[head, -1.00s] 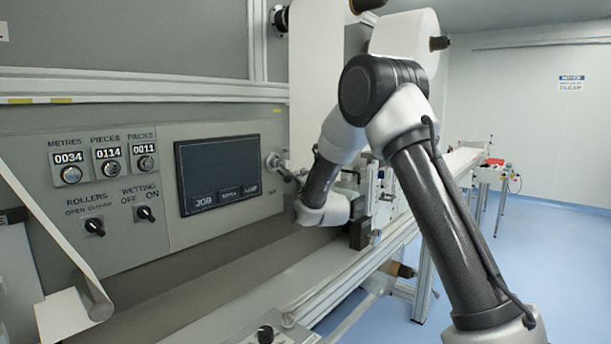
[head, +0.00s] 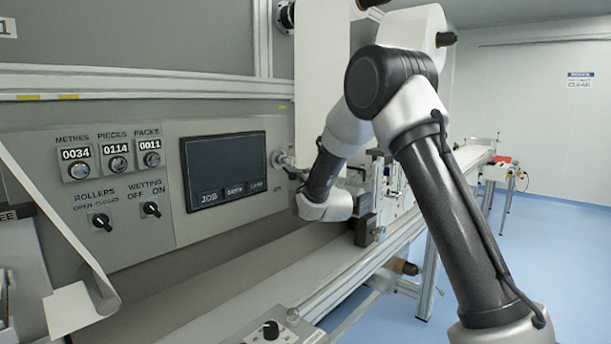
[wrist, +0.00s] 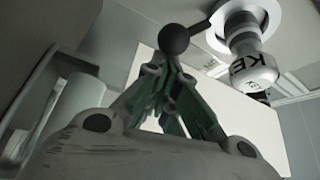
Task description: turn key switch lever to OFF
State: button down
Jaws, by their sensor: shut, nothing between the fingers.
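The key switch (wrist: 250,68) shows in the wrist view as a silver cylinder lettered "KEY" on a round base. Its lever is a thin dark rod ending in a black ball knob (wrist: 174,40). My gripper (wrist: 168,66) is shut and empty, its green-padded fingers together just below the ball in that picture. I cannot tell whether the fingertips touch the ball. In the head view the key switch (head: 278,158) sits right of the dark screen; my gripper is close to it, small and partly hidden by my wrist. The OFF marking is not readable.
The panel's dark screen (head: 224,170) is left of the key switch. Further left are the ROLLERS knob (head: 102,221) and WETTING knob (head: 151,209). A pale ledge (head: 270,275) runs below. Machine parts (head: 385,195) stand right of my wrist. Blue floor is open at the right.

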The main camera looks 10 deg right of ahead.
jog(key=shift+s+a+f+m+g, duration=0.5)
jog(key=shift+a+m+g, duration=0.1)
jog(key=shift+m, duration=0.5)
jog(key=shift+s+a+f+m+g, duration=0.35)
jog(key=shift+a+f+m+g, duration=0.15)
jog(key=shift+m, duration=0.6)
